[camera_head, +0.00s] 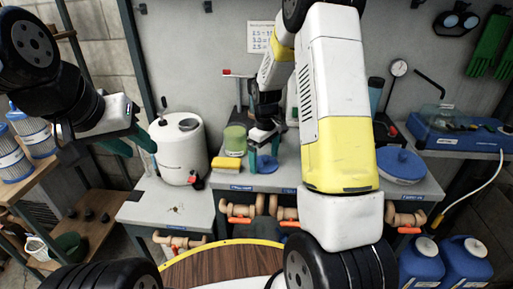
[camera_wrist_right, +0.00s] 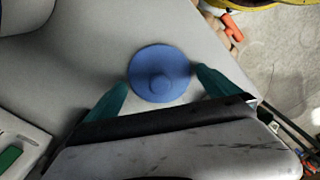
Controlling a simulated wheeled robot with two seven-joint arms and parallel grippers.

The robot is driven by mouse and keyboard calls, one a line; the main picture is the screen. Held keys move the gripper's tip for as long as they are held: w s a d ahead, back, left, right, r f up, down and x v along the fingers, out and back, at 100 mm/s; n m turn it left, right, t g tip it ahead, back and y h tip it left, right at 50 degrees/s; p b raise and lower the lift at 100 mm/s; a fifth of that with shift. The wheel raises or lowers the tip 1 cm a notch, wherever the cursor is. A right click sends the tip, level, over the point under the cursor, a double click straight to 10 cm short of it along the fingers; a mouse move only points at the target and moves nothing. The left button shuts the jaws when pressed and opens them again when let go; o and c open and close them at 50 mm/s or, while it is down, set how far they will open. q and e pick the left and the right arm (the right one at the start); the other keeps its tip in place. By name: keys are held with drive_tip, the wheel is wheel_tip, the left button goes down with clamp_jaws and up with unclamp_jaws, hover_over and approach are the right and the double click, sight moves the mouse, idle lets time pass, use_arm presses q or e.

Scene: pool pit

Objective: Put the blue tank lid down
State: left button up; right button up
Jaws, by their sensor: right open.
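The blue tank lid (camera_wrist_right: 160,73), round with a raised knob, lies on the grey bench top in the right wrist view. In the head view it shows as a small blue patch (camera_head: 266,163) between the right fingers. My right gripper (camera_head: 264,153) is open, its teal fingers on either side of the lid; whether they touch it I cannot tell. The same gripper (camera_wrist_right: 160,80) shows at the bottom of the wrist view. The white tank (camera_head: 180,150) stands left of it on a lower bench. My left gripper (camera_head: 133,146) is open and empty, left of the tank.
A blue-lidded pot (camera_head: 402,167) stands on the right of the bench. Pipes with orange-handled valves (camera_head: 240,219) run below the bench edge. Blue jugs (camera_head: 465,262) stand at lower right.

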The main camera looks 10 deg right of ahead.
sight(264, 156)
wheel_tip(264, 156, up, 12)
drive_tip(key=f, duration=0.1)
drive_tip(key=s+r+m+t+y, duration=0.1)
drive_tip(key=s+r+m+t, duration=0.2)
drive_tip(key=s+r, duration=0.85)
drive_tip(key=s+a+r+m+t, duration=0.1)
drive_tip(key=s+m, duration=0.1)
drive_tip(key=s, duration=0.4)
drive_tip(key=s+a+r+m+t+y, duration=0.1)
drive_tip(key=s+r+m+t, duration=0.1)
drive_tip(key=s, duration=0.5)
drive_tip(key=shift+r, duration=0.15)
